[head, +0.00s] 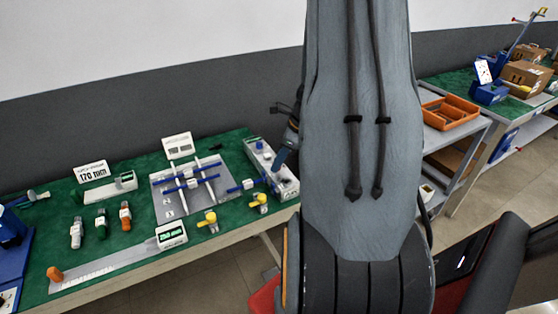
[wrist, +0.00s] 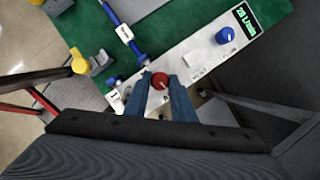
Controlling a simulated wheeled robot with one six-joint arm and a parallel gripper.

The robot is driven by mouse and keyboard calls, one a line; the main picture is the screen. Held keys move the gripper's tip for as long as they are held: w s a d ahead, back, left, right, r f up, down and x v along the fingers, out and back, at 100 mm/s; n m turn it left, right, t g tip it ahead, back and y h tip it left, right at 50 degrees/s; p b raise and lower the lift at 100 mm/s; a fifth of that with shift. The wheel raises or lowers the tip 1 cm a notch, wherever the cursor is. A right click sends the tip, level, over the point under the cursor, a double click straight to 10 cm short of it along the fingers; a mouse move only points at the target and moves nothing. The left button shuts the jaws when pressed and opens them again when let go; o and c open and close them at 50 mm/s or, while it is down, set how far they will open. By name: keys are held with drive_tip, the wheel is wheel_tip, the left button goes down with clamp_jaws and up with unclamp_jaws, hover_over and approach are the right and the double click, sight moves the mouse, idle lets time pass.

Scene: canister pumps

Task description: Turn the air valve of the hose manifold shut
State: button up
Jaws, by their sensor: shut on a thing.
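A long white panel box (wrist: 200,58) runs diagonally across the wrist view. A red knob (wrist: 160,80) stands near its lower end, between the two blue fingers of my gripper (wrist: 160,92). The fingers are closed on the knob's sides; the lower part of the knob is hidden. A blue knob (wrist: 224,36) and a green lit display (wrist: 247,17) are farther up the panel. The lettering by the red knob is too small to read. In the head view the white box (head: 262,160) is at the green table's right end, partly hidden by my arm.
A blue hose fitting (wrist: 125,34) with a white tag ends beside the panel. A yellow-handled valve (wrist: 80,64) lies left of it. In the head view, a grey plate with blue tubes (head: 165,205) and several small fittings are on the green table (head: 150,175).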

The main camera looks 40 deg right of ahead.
drive_tip(key=n+g+y+p, duration=0.1)
drive_tip(key=n, duration=0.3)
drive_tip(key=shift+w+d+p, duration=0.1)
drive_tip(key=shift+d+p, duration=0.05)
drive_tip(key=shift+p, duration=0.2)
drive_tip(key=n+g, duration=0.1)
drive_tip(key=n, duration=0.1)
drive_tip(key=n+y, duration=0.1)
drive_tip(key=n, duration=0.2)
drive_tip(key=shift+w+g, duration=0.2)
drive_tip(key=shift+g, duration=0.2)
drive_tip(key=n+g, duration=0.1)
drive_tip(key=n, duration=0.2)
drive_tip(key=shift+w+n, duration=0.1)
drive_tip(key=shift+n, duration=0.2)
drive_tip(key=n+g, duration=0.1)
drive_tip(key=n, duration=0.1)
drive_tip(key=n+g, duration=0.1)
drive_tip(key=n, duration=0.1)
drive_tip(key=shift+w+n+h, duration=0.1)
drive_tip(key=shift+n+h, duration=0.2)
drive_tip(key=shift+n, duration=0.1)
drive_tip(key=o, duration=1)
